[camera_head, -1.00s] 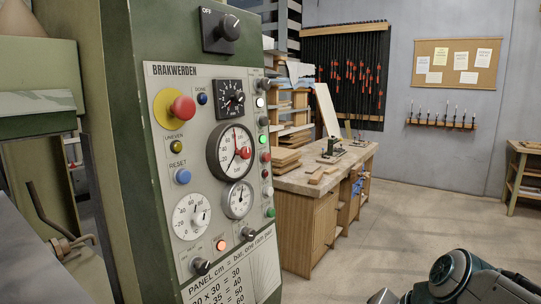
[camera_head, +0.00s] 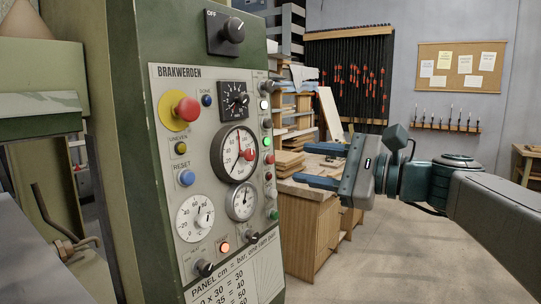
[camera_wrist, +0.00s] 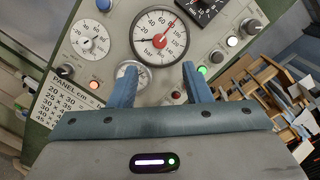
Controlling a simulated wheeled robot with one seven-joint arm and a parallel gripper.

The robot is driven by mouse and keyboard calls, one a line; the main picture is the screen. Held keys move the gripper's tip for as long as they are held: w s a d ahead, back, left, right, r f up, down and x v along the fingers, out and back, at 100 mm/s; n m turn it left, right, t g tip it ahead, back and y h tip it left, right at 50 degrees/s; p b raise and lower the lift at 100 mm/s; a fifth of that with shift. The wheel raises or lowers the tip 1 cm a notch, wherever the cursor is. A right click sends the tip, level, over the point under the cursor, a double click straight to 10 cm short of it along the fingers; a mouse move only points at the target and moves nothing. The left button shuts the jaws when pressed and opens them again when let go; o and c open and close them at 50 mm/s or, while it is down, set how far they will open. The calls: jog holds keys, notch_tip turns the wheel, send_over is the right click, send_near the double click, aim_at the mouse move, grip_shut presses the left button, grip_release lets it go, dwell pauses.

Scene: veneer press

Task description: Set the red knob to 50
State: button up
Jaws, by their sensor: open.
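The red knob (camera_head: 249,154) sits on the large round white dial (camera_head: 229,166) on the green machine's grey panel. In the wrist view the red knob (camera_wrist: 159,42) is at the dial's middle, and a thin red line runs from it to the upper right of the scale.
A smaller dial (camera_head: 241,201) sits below the large one and another white dial (camera_head: 195,218) at lower left. A red mushroom button (camera_head: 187,110), a blue button (camera_head: 186,178) and a column of lamps flank them. A wooden workbench (camera_head: 312,222) stands behind my gripper.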

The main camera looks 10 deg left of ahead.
aim_at(252, 156)
jog(key=p+x, duration=0.1)
jog(key=x, duration=0.9)
jog(key=shift+w+a+p, duration=0.15)
jog(key=shift+a+p, duration=0.15)
jog(key=shift+a, duration=0.05)
jog(key=shift+f, duration=0.1)
jog(key=c, duration=0.9)
